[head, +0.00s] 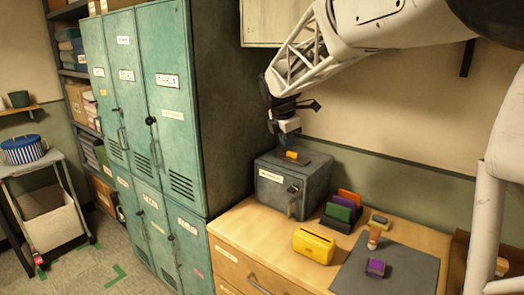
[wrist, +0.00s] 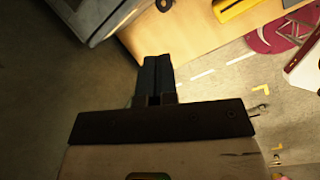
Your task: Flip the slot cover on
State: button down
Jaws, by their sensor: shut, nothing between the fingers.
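The grey metal box (head: 293,186) stands on the wooden cabinet top, with a label and a latch on its front. On its lid is a dark raised plate with a small orange-yellow piece (head: 292,155), which looks like the slot cover; whether it is flipped cannot be made out. My gripper (head: 285,143) is just above the lid, close to that piece; contact cannot be told. In the wrist view my gripper's fingers (wrist: 154,72) are together and empty. Part of a grey metal body, seemingly the box (wrist: 92,18), shows at the top left there.
A yellow holder (head: 314,245), a rack of coloured folders (head: 342,208), a grey mat (head: 395,272) with a purple block (head: 375,267) and an orange-brown piece (head: 374,236) lie to the right. Green lockers (head: 150,110) stand left of the box. The wall is close behind.

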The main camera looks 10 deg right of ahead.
jog(key=w+f+n, duration=0.1)
jog(key=w+n, duration=0.4)
jog(key=w, duration=0.6)
jog(key=shift+a+f+h, duration=0.35)
jog(key=shift+h, duration=0.05)
send_near(291, 158)
jog(key=f, duration=0.1)
jog(key=s+a+f, duration=0.1)
jog(key=f, duration=0.1)
jog(key=s+f, duration=0.1)
jog(key=shift+a+f, duration=0.25)
jog(key=shift+a, duration=0.05)
jog(key=shift+w+d+f, duration=0.2)
jog(key=shift+w+d, duration=0.7)
jog(key=shift+w, duration=0.1)
jog(key=shift+w+d, duration=0.55)
jog(key=shift+d, duration=0.05)
